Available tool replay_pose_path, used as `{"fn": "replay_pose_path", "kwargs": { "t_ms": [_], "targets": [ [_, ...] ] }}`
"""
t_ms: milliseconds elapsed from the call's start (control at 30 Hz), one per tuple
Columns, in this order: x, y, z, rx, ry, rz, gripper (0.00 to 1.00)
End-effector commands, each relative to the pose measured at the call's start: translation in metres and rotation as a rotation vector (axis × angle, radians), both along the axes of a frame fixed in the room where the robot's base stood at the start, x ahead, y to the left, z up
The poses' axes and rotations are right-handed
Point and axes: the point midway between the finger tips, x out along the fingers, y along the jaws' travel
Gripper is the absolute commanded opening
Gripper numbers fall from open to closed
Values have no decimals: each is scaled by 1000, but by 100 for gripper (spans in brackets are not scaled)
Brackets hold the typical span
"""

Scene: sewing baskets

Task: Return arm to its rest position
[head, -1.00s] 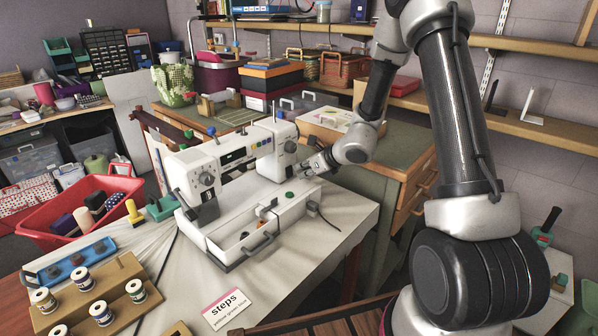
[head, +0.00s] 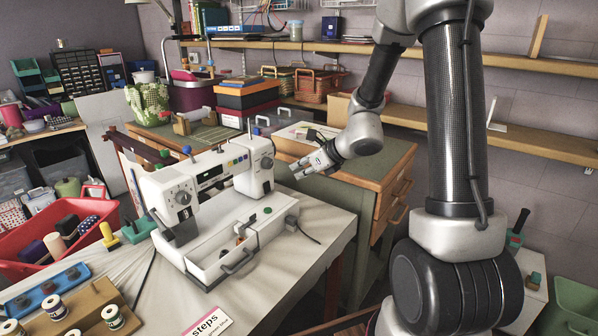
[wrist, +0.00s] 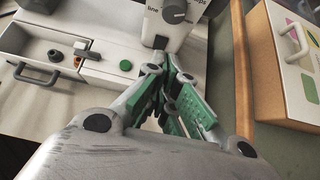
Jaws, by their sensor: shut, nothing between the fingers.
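My gripper (head: 311,168) is at the right end of the white sewing machine (head: 172,190), above the gap between the white table and the green-topped cabinet. In the wrist view my gripper (wrist: 176,75) has its green-padded fingers together with nothing between them. The machine's end with a grey dial (wrist: 176,10) is just beyond the fingertips there. The machine's front drawer (head: 222,262) is pulled out, with small items inside. A green button (wrist: 125,65) shows on the machine's base. I cannot tell the exact gap between fingertips and machine.
A green-topped wooden cabinet (head: 392,160) stands behind and right of the machine, with a pale box (head: 300,135) on it. Shelves line the wall.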

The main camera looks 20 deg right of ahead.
Motion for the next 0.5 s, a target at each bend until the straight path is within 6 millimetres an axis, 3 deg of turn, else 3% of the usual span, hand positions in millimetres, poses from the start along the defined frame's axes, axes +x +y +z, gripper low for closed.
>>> {"fn": "replay_pose_path", "kwargs": {
  "t_ms": [233, 333, 500],
  "targets": [
    [0, 0, 0, -10, -7, 10, 0],
    [-6, 4, -1, -73, -50, 112, 0],
    [-74, 10, -17, -288, -116, 568, 0]
  ]
}}
